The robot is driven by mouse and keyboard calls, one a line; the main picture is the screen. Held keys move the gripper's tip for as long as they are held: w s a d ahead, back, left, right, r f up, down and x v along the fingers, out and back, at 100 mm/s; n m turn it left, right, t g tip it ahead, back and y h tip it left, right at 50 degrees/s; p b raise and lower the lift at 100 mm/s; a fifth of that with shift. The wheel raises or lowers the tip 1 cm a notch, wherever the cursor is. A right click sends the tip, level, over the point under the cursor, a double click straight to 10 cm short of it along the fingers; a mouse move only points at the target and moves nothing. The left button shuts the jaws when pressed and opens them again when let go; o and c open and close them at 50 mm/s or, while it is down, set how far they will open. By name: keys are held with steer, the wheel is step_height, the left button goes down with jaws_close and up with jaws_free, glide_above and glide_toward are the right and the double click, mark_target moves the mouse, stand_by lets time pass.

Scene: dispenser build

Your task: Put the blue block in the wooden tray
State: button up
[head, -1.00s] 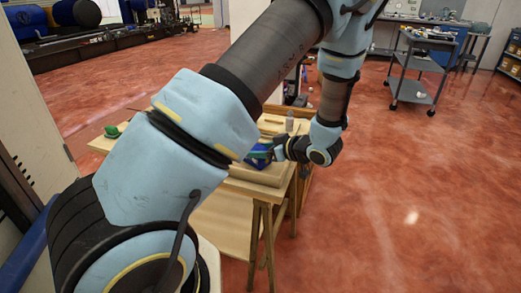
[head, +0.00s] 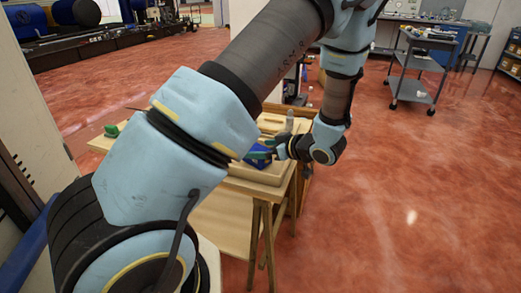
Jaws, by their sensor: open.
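A blue object (head: 257,157), which looks like the blue block, shows at the right part of the wooden table, just left of my gripper (head: 275,152). My gripper is open, with its fingers pointing left at the blue object. I cannot tell whether they touch it or stand around it. A shallow light-wood tray (head: 262,177) lies at the table's right end. The blue object appears over or within its area, but I cannot tell if it rests in it. My own arm hides much of the table and part of the tray.
The wooden table (head: 236,188) stands on trestle legs. A green object (head: 111,131) is at its far left, and a small grey-white bottle (head: 289,121) stands at the back right. A grey cart (head: 418,65) is far off. The red floor at the right is clear.

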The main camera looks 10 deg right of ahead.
steer(key=v, duration=1.1)
steer(key=w+a+r+m+g+h, duration=0.1)
steer(key=w+a+r+m+h, duration=0.25)
steer(key=w+h, duration=0.55)
steer(key=s+a+m+g, duration=0.2)
steer(key=s+a+g, duration=0.1)
steer(key=s+a, duration=0.4)
steer(key=s+a+m+g, duration=0.3)
steer(key=s+a, duration=0.4)
steer(key=a, duration=0.6)
steer(key=shift+s+r+g+y+b, duration=0.3)
steer(key=shift+s+g+y+b, duration=0.1)
steer(key=shift+g, duration=0.3)
steer(key=shift+m, duration=0.25)
step_height(320, 180, up, 4)
steer(key=p, duration=0.4)
steer(key=shift+w+r, duration=0.1)
